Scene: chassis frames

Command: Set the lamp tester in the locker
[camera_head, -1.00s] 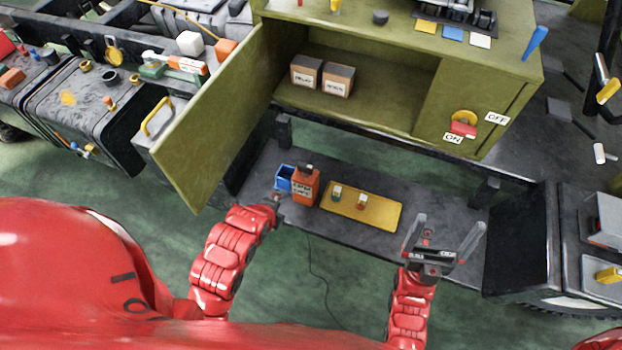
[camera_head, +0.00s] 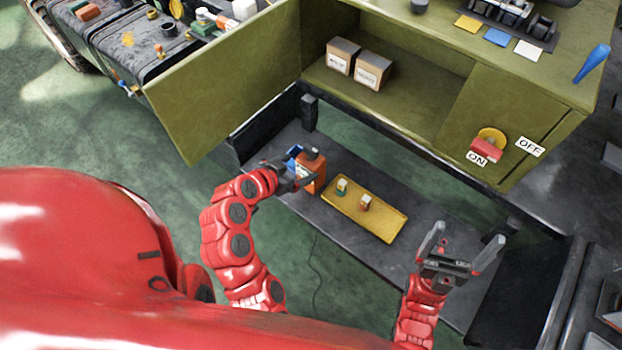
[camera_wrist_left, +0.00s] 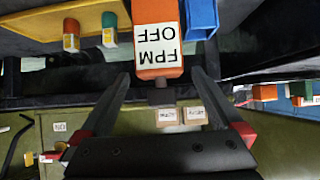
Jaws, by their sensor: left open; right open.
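The locker (camera_head: 400,110) is an olive-green cabinet with its left door (camera_head: 225,85) swung open and two small boxes inside at the left. An orange block-shaped device with a white label (camera_head: 312,170), which I take as the lamp tester, stands on the dark shelf below. It also shows in the left wrist view (camera_wrist_left: 158,10), label upside down. My left gripper (camera_head: 303,181) is open at this device; in the wrist view its fingers (camera_wrist_left: 160,88) point toward it, one on each side, and contact cannot be told. My right gripper (camera_head: 462,243) is open and empty, right of the yellow tray.
A blue open container (camera_head: 293,153) stands against the orange device's far left side. A yellow tray (camera_head: 385,222) with two small items lies to its right. The locker's cardboard boxes (camera_head: 341,56) leave free floor to their right. The open door overhangs the left side.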

